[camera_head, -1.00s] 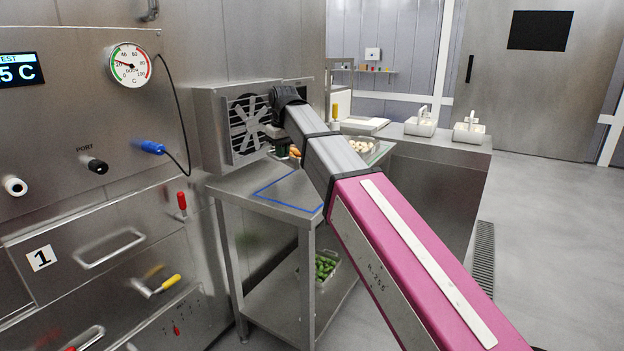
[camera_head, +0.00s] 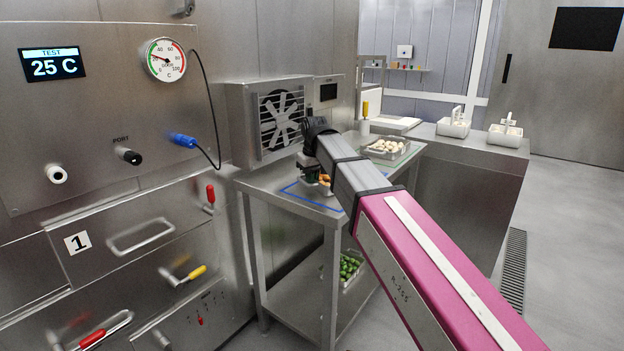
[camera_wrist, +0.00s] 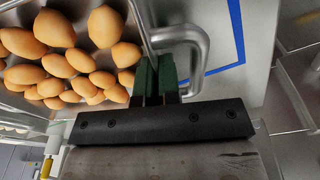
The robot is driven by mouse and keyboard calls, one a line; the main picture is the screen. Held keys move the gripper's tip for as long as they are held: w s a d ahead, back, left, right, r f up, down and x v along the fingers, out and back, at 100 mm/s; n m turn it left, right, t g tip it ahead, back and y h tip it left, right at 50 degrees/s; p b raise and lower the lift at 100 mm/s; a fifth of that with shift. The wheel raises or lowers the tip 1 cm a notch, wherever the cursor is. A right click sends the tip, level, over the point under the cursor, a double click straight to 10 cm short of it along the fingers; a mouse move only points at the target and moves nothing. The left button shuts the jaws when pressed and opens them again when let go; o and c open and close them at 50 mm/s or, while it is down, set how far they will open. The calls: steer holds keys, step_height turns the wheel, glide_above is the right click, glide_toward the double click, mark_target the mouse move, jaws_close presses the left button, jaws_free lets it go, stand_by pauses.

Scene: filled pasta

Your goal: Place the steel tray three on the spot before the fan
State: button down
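A steel tray (camera_wrist: 142,22) of orange-brown, egg-shaped pieces fills the upper left of the wrist view, with a U-shaped handle (camera_wrist: 203,62) on its side. My gripper (camera_wrist: 157,65) has its green fingers close together on the tray's edge beside the handle. In the head view my gripper (camera_head: 313,172) is low over the steel table, and the brown pieces show just beside it, partly hidden by my arm. A blue outline (camera_head: 306,201) marks the spot before the fan (camera_head: 281,119). The tray is over or on this spot; I cannot tell whether it touches. No tray number shows.
A tray of pale pieces (camera_head: 409,150) stands farther back on the table. A bin of green pieces (camera_head: 350,266) is on the lower shelf. The steel cabinet with handles (camera_head: 141,235) is at left. A counter with two white containers (camera_head: 455,126) is behind.

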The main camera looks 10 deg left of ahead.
steer(key=c, duration=1.3)
jaws_free()
steer(key=shift+f, duration=0.1)
steer(key=r, duration=0.8)
steer(key=s+d+r, duration=0.1)
steer(key=r, duration=0.3)
steer(key=shift+r, duration=0.1)
